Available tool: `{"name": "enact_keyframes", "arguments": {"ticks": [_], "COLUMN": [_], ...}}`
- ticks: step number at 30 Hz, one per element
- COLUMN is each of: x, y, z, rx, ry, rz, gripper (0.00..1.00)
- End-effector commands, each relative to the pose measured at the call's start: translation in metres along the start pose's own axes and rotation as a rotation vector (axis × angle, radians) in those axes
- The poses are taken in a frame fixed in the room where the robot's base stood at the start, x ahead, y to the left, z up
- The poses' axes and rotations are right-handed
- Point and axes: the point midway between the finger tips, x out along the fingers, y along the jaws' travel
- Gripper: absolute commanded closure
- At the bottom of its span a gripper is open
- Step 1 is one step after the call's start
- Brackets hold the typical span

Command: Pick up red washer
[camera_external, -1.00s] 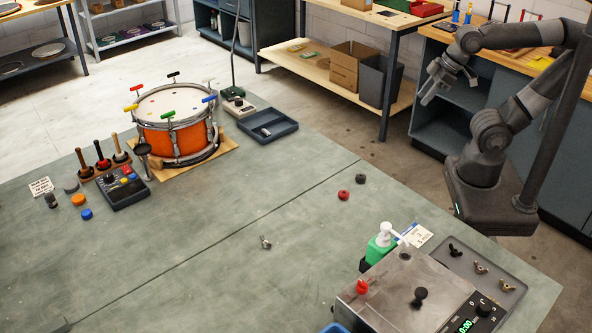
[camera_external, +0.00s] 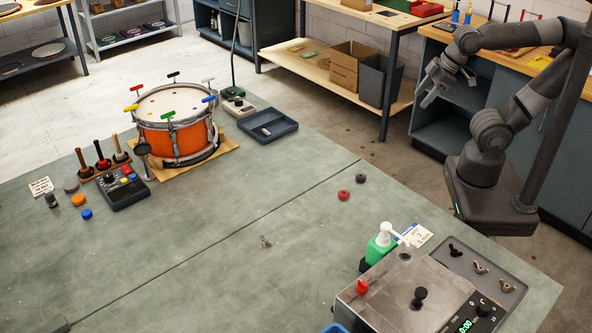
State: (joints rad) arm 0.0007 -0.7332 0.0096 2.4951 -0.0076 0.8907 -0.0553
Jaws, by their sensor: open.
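The red washer (camera_external: 344,194) lies flat on the green-grey bench, right of the seam line and fully in sight. A dark grey washer (camera_external: 361,178) lies close behind it to the right, apart from it. My gripper (camera_external: 428,94) is at the upper right, raised beyond the bench's far right edge and well away from the red washer. Its fingers are apart and nothing is between them.
The bench (camera_external: 240,215) is clear around the washers. A small metal wing nut (camera_external: 265,242) lies left of the red washer. A green pump bottle (camera_external: 381,245) and a metal box (camera_external: 395,290) stand in front. An orange drum (camera_external: 178,138) and blue-grey tray (camera_external: 268,124) are farther left.

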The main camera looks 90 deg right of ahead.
Motion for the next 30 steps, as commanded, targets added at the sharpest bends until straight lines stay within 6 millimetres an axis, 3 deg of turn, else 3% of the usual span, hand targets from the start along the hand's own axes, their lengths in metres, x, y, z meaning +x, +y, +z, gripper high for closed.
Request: {"name": "enact_keyframes", "arguments": {"ticks": [5,14,22,30], "x": [0.02,0.07,0.123,0.178], "y": [-0.007,-0.033,-0.07,-0.116], "z": [-0.02,-0.061,-0.088,-0.101], "rx": [-0.347,-1.172,-1.92,-2.647], "ry": [-0.03,-0.092,-0.111,-0.042], "rz": [0.034,0.047,-0.01,-0.102], "gripper": [0.43,0.43,0.43,0.43]}}
